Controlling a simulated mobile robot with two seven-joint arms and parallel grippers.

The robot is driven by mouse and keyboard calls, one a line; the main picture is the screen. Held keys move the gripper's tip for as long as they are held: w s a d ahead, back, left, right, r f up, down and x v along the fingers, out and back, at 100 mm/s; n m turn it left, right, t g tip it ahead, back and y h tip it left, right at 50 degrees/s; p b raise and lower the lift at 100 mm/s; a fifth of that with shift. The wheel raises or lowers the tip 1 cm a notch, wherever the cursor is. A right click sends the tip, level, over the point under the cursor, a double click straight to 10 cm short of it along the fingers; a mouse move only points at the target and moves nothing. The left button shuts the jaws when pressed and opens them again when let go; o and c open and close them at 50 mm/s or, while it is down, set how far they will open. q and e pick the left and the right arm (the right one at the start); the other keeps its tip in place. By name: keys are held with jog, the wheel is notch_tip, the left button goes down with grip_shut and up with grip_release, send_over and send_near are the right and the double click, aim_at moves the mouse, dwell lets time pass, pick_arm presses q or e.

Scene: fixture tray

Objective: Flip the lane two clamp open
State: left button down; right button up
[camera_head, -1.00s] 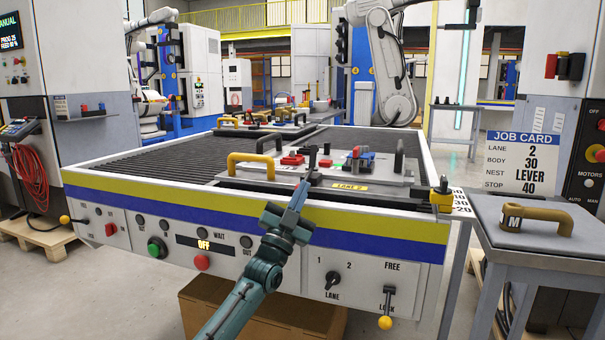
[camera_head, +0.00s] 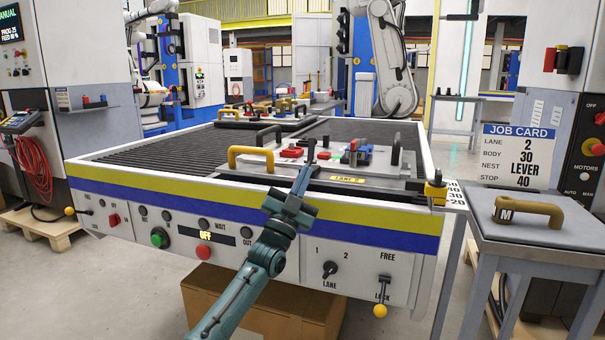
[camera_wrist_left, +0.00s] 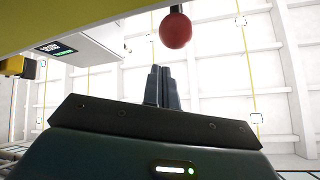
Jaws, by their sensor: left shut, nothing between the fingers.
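The lane two fixture plate (camera_head: 400,187) lies at the front of the table, with a "LANE 2" label on its front edge. It carries red clamp pieces (camera_head: 291,152), a blue part (camera_head: 364,152) and black upright pieces. Which piece is the clamp's lever is hard to tell. My left gripper (camera_head: 309,158) reaches up over the table's front edge, its tips in front of the plate in the picture. Its fingers (camera_wrist_left: 161,87) are shut and empty in the left wrist view. A red ball knob (camera_wrist_left: 175,30) shows just beyond the fingertips there, apart from them. My right gripper is out of view.
A yellow handle (camera_head: 250,157) stands at the plate's left end. The table's front panel holds buttons, a lane knob (camera_head: 330,269) and a FREE/LOCK lever (camera_head: 380,310). A side stand at right bears a job card (camera_head: 518,157) and a brown handle marked M (camera_head: 528,211).

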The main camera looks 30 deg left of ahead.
pick_arm(q)
jog(key=s+r+v, duration=0.1)
jog(key=v, duration=0.8)
jog(key=shift+s+d+f+p, duration=0.15)
jog(key=shift+d+f+p, duration=0.1)
jog(key=shift+d+p, duration=0.1)
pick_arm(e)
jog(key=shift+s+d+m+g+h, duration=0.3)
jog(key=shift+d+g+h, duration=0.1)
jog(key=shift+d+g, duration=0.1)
